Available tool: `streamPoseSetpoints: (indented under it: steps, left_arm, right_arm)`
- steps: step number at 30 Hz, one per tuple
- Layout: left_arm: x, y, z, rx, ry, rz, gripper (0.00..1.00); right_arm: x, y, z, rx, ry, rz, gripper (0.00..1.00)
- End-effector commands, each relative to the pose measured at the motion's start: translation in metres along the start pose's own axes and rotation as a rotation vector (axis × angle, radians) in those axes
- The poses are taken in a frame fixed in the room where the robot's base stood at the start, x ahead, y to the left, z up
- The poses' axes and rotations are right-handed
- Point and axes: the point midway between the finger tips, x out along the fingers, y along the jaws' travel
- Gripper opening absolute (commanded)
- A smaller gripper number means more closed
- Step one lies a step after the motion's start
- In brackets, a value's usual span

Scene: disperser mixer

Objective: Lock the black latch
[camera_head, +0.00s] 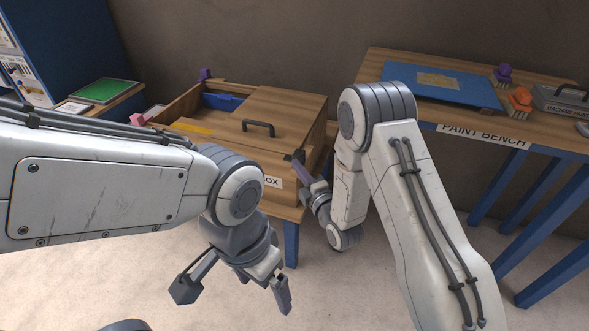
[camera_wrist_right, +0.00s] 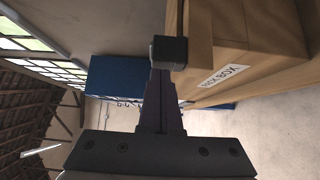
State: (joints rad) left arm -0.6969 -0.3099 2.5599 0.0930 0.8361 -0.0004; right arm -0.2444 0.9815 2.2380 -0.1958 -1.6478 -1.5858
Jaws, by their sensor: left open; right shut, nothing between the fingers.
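The wooden box (camera_head: 238,158) has a lid with a dark handle (camera_head: 258,127). My right gripper (camera_head: 298,160) is shut and empty, its fingertips at the box's front right corner. In the right wrist view the shut fingers (camera_wrist_right: 168,54) end in a dark block against the box edge, beside the labelled wooden face (camera_wrist_right: 255,30). I cannot make out a black latch apart from the dark fingertips there; it may be hidden behind them. My left gripper (camera_head: 232,290) is open and empty, hanging over the floor in front of the box.
A paint bench (camera_head: 485,133) with a blue board (camera_head: 440,82), purple and orange objects and a grey case stands at right. A side table with a green panel (camera_head: 103,91) is at left. A purple piece (camera_head: 205,74) and a pink piece (camera_head: 137,119) sit by the box.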

Motion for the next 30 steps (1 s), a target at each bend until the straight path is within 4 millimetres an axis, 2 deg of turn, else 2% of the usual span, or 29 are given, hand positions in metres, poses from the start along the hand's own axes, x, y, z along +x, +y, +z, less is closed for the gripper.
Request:
streamPoseSetpoints:
  steps: [8,18,30]
  left_arm:
    - [0.003,0.0,0.0,0.0,0.0,0.0,0.92]
    - [0.021,-0.002,0.001,0.0,0.0,0.0,0.92]
    - [0.02,-0.002,0.001,0.0,0.0,0.0,0.92]
  right_arm:
    - [0.003,-0.001,0.005,0.0,-0.003,0.002,0.0]
    - [0.045,-0.001,0.044,0.0,-0.001,0.003,0.0]
    - [0.048,0.001,0.046,-0.001,-0.003,0.002,0.0]
